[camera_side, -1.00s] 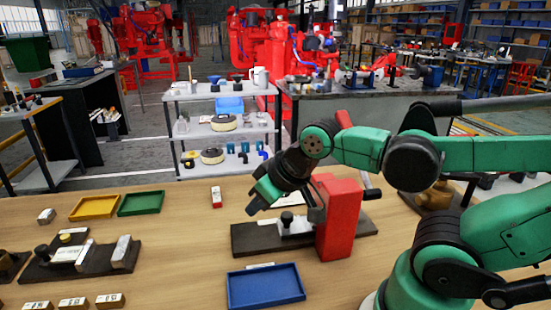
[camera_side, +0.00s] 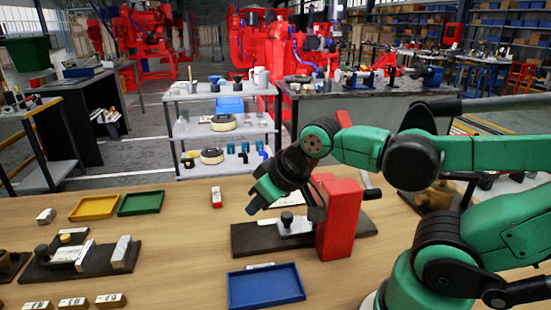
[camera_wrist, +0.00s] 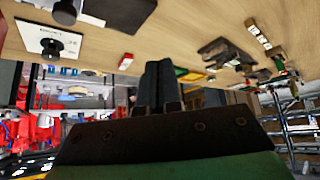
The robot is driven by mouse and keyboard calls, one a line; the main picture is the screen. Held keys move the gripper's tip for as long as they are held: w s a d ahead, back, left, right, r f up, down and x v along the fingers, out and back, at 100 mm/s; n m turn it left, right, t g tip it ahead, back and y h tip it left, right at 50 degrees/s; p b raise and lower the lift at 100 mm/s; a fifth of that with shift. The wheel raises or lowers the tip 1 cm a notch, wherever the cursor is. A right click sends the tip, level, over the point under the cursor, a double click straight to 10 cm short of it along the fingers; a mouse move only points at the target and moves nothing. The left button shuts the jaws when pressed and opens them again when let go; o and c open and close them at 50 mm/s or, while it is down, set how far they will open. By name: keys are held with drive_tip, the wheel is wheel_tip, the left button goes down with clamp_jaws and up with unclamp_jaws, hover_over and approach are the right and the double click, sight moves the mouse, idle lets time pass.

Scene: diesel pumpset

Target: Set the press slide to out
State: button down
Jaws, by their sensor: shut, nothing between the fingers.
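The press is a red block (camera_side: 341,217) on a dark base plate (camera_side: 255,239). Its pale slide (camera_side: 296,227) carries a black knob (camera_side: 287,218) and sticks out on the left side of the red block. The slide's end inside the block is hidden.
A blue tray (camera_side: 231,290) lies in front of the press. Yellow (camera_side: 94,217) and green (camera_side: 140,212) trays lie at the left. A fixture with a knob and blocks (camera_side: 40,271) stands at the far left. A small red-and-white block (camera_side: 216,197) stands behind. Wood between is clear.

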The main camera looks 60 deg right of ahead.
drive_tip(key=c, duration=1)
unclamp_jaws()
drive_tip(key=shift+d, duration=0.15)
drive_tip(key=o, duration=0.5)
drive_tip(key=shift+w+d+f+g+h, duration=0.1)
drive_tip(key=shift+w+d+g+h, duration=0.1)
drive_tip(key=shift+d+g, duration=0.3)
drive_tip(key=shift+w+d+g+h, duration=0.1)
drive_tip(key=shift+w+d+g, duration=0.15)
drive_tip(key=shift+d, duration=0.4)
drive_tip(key=m+g, duration=0.1)
drive_tip(key=g, duration=0.5)
hover_over(287, 214)
wheel_tip(287, 214, down, 3)
drive_tip(key=shift+f+t, duration=0.2)
drive_tip(key=shift+t, duration=0.05)
drive_tip(key=shift+f, duration=2.9)
clamp_jaws()
